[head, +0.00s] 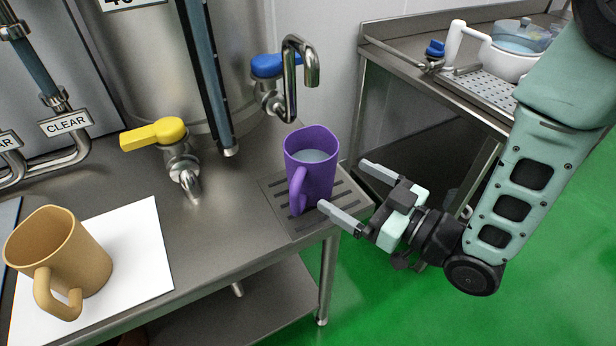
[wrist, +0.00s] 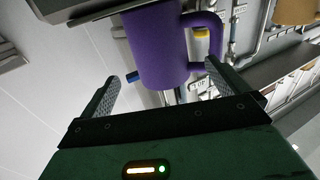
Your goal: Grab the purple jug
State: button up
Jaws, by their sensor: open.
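The purple jug (head: 314,176) stands upright on a slotted drain grate at the right end of the steel counter. It holds a pale liquid, and its handle faces the front left. My gripper (head: 350,190) is open just to the right of the jug, with its fingers pointing at it. In the head view the near fingertip is close to the jug's lower right side; I cannot tell whether it touches. In the wrist view the purple jug (wrist: 160,45) appears upside down, beyond and between the open fingers of my gripper (wrist: 162,85), with its handle on the right.
A steel spout with a blue handle (head: 267,66) rises behind the jug. A yellow-handled tap (head: 154,134) is to the left. A tan mug (head: 60,255) stands on a white sheet (head: 150,240). A second steel counter (head: 400,50) with white ware is behind right.

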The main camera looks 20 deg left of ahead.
jog(key=p, duration=0.1)
send_near(294, 153)
jog(key=x, duration=0.5)
jog(key=shift+s+f, duration=0.1)
jog(key=shift+f, duration=0.1)
jog(key=shift+c, duration=0.3)
jog(key=c, duration=1.4)
jog(key=shift+r, duration=0.15)
